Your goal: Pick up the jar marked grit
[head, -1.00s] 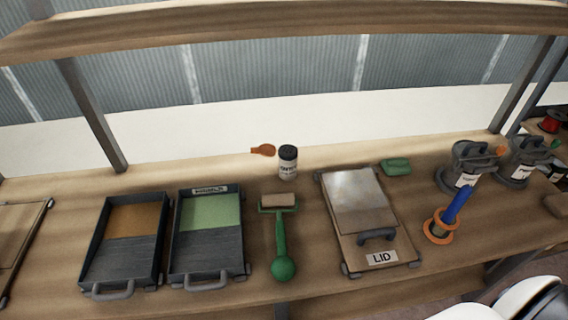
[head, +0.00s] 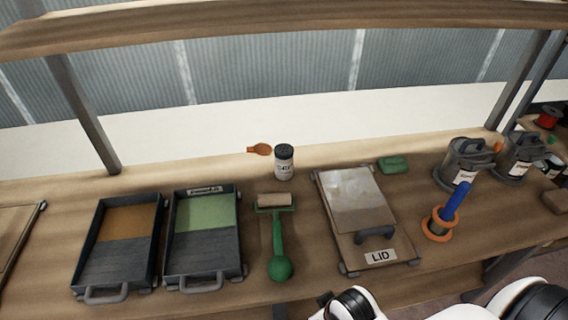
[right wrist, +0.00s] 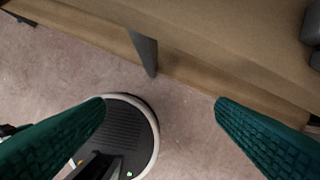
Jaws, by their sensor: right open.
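A small white jar with a black lid (head: 284,163) stands upright at the back of the workbench, behind the green roller. Its label carries dark print that is too small to read surely. In the right wrist view my right gripper (right wrist: 160,118) is open, its two green fingers wide apart with nothing between them. It points down at the floor beside the bench edge, away from the jar. In the head view only white links of my right arm show at the lower right. My left gripper is not in view.
An orange scoop (head: 259,150) lies left of the jar. A green roller (head: 278,245) lies in front, two trays (head: 118,268) (head: 204,262) at left, a LID board (head: 345,245) at right. Lidded canisters (head: 460,160) stand farther right. An upper shelf (head: 280,22) spans above.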

